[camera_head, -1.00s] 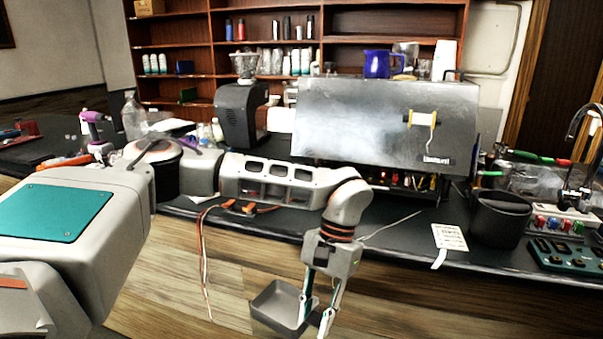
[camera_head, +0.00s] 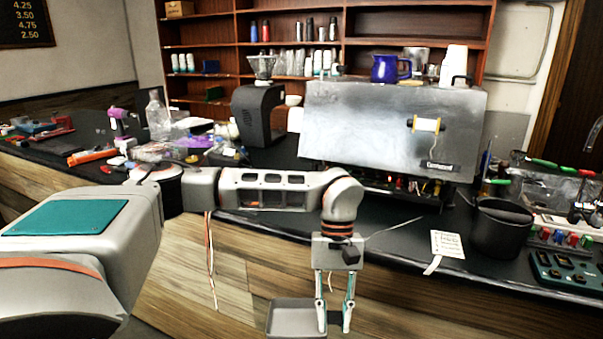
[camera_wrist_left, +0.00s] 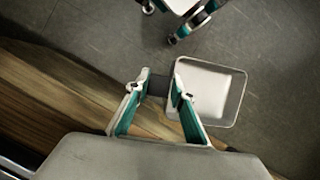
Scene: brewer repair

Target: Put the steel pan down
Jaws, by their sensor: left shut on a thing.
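The steel pan (camera_head: 296,318) is a shallow, grey, open rectangular tray. It hangs in front of the counter, below the level of its top. My left gripper (camera_head: 335,318) is shut on the pan's short dark tab at its side. In the left wrist view the pan (camera_wrist_left: 211,92) is empty and lies to the right of my left gripper (camera_wrist_left: 158,84), with the grey floor behind it. Another gripper, my right one (camera_wrist_left: 187,27), shows at the top of the left wrist view, apart from the pan. Its fingertips are partly visible and it holds nothing that I can see.
The black counter (camera_head: 390,240) carries a brewer with a metal panel (camera_head: 385,125), a black bin (camera_head: 500,230), a white printed card (camera_head: 448,244) and a teal switch box (camera_head: 565,272). Loose wires hang over its wooden front.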

